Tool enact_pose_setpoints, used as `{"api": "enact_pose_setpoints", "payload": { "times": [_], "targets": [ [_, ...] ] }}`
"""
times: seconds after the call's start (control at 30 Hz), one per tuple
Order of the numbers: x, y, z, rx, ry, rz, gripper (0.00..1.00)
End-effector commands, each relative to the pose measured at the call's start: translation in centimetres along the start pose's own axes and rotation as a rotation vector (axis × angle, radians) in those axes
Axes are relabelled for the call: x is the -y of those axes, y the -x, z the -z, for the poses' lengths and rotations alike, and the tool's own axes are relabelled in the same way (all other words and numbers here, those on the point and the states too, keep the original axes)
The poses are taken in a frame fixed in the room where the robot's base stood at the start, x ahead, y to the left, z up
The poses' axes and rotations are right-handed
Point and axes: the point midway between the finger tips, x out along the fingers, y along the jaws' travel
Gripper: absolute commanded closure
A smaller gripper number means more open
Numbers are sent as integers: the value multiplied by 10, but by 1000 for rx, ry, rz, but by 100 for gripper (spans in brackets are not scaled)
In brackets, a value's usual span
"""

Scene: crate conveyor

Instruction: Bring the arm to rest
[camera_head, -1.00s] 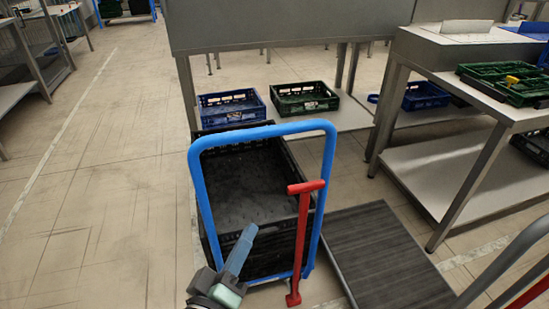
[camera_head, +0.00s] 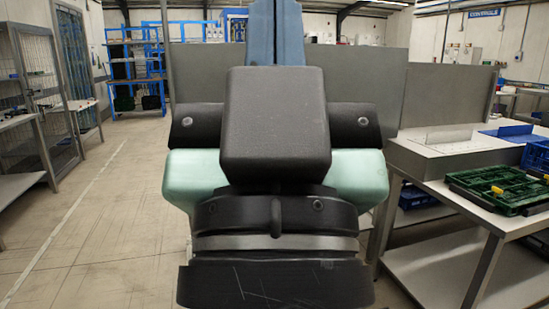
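My gripper (camera_head: 276,30) is raised close in front of the head camera and fills the middle of the view. Its dark housing and pale green side parts face me, and a blue finger part points up and away.
At the right, a metal table (camera_head: 451,165) bears a green crate (camera_head: 497,188), with a blue crate (camera_head: 537,154) beside it. Grey panels (camera_head: 385,82) stand behind my gripper. A blue rack (camera_head: 137,70) stands at the back left. Floor at left is clear.

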Motion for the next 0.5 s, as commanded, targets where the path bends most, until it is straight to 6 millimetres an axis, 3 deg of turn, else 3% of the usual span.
{"api": "enact_pose_setpoints", "payload": {
  "times": [0.03,0.5],
  "targets": [
    [0,-24,22,1,0,0,100],
    [1,-122,113,4,-1,2,100]
  ]
}}
